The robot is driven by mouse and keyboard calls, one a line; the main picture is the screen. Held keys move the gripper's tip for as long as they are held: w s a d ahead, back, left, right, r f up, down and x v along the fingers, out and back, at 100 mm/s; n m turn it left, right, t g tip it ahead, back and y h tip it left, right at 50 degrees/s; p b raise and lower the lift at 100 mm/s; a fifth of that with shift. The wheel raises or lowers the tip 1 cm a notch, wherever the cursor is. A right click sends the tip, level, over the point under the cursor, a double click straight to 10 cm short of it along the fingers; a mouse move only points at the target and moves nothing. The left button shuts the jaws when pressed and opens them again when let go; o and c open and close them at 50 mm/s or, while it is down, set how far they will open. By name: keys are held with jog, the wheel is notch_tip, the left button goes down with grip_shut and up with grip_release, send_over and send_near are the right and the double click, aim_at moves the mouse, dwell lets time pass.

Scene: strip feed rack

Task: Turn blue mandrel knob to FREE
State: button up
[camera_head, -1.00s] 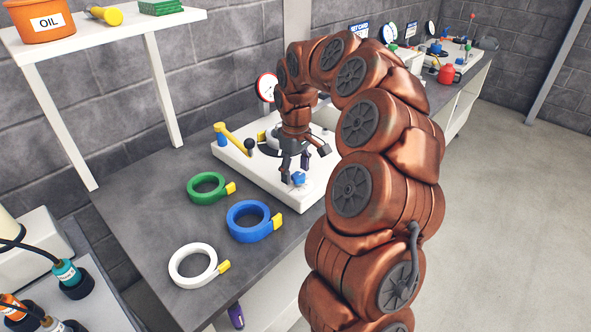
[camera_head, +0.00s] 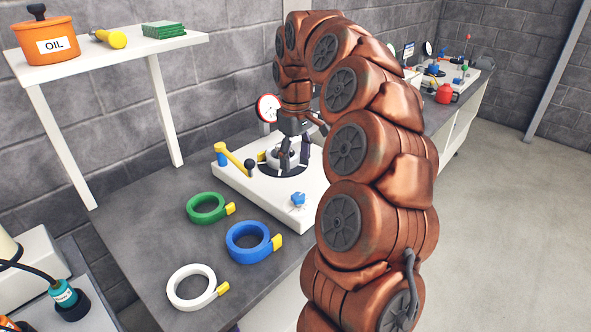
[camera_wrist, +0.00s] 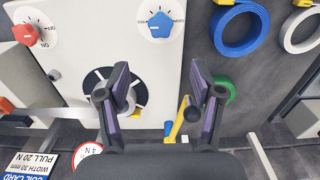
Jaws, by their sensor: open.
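The blue mandrel knob (camera_head: 298,199) stands at the front corner of the white machine plate (camera_head: 240,178). In the wrist view the blue knob (camera_wrist: 160,24) is a five-sided knob on a white dial at the top. The dial's lettering is too small to read, so I cannot tell its setting. My gripper (camera_head: 291,158) is over the plate, behind the knob and apart from it. In the wrist view my gripper (camera_wrist: 158,82) has its two fingers spread with nothing between them.
A yellow lever (camera_head: 233,158) with a black ball stands on the plate's left. A red knob (camera_wrist: 26,34) is at the wrist view's upper left. Green (camera_head: 206,208), blue (camera_head: 248,242) and white (camera_head: 192,287) rings lie on the grey bench.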

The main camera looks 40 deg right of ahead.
jog(key=shift+r, duration=0.6)
jog(key=shift+a, duration=0.15)
jog(key=s+a+r+p, duration=0.2)
jog(key=s+a+p, duration=0.1)
jog(key=s+a, duration=1.15)
jog(key=s+a+f+m+g+p, duration=0.1)
jog(key=s+a+f, duration=0.2)
jog(key=s, duration=0.6)
jog(key=s+a+f+m+p, duration=0.1)
jog(key=s+a+f, duration=0.2)
jog(key=s, duration=0.5)
jog(key=shift+s+f+m+g, duration=0.2)
jog(key=shift+s+m+g, duration=0.15)
jog(key=shift+m+g, duration=0.05)
jog(key=shift+d, duration=0.1)
